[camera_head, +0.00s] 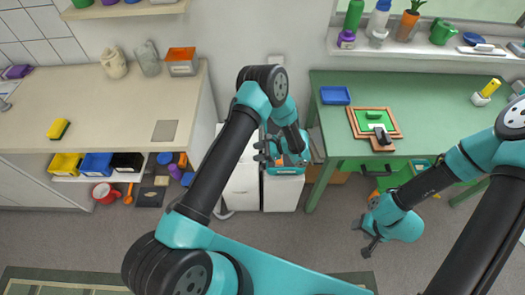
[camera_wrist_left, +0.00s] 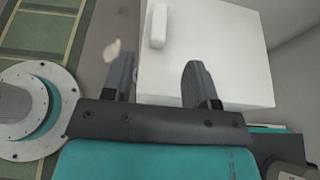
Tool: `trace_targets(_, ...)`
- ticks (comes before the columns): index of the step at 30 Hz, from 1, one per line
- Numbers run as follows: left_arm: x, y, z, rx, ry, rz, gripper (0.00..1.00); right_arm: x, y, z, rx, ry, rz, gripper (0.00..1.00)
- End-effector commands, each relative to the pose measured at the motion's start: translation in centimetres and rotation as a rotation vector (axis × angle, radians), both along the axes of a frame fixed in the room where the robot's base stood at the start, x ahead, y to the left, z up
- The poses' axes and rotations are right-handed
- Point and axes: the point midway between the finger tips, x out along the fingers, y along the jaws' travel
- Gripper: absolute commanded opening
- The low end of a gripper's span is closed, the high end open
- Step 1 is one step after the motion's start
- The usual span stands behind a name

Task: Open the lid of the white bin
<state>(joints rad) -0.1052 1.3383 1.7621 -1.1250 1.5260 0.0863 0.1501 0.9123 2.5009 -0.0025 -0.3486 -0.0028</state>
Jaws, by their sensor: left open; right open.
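Two white box-like units stand side by side on the floor between the counter and the green table, one at left (camera_head: 241,188) and one at right (camera_head: 283,193). I cannot tell for sure which is the white bin. My right gripper (camera_head: 367,236) is open and empty above the floor, right of the units.
A wooden counter (camera_head: 100,110) with open shelves is at left. The green table (camera_head: 440,100) at right holds a blue tray (camera_head: 335,95) and a framed board (camera_head: 362,124). The grey floor (camera_head: 325,240) in front of the units is clear.

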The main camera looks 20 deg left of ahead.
Motion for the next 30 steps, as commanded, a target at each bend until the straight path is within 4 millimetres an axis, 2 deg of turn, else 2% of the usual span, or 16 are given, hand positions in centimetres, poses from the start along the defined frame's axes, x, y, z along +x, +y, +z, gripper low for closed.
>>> trace_targets(16,-2.8,7.1,-3.2,-0.001,0.001,0.004,0.53,0.0,0.0,0.0,0.0,0.0,0.0,0.49)
trace_targets(21,-3.2,8.2,-3.6,-0.001,-0.001,0.002,0.53,0.0,0.0,0.0,0.0,0.0,0.0,0.49)
trace_targets(30,-3.2,8.4,-3.7,-0.001,-0.001,0.0,0.53,0.0,0.0,0.0,0.0,0.0,0.0,0.49)
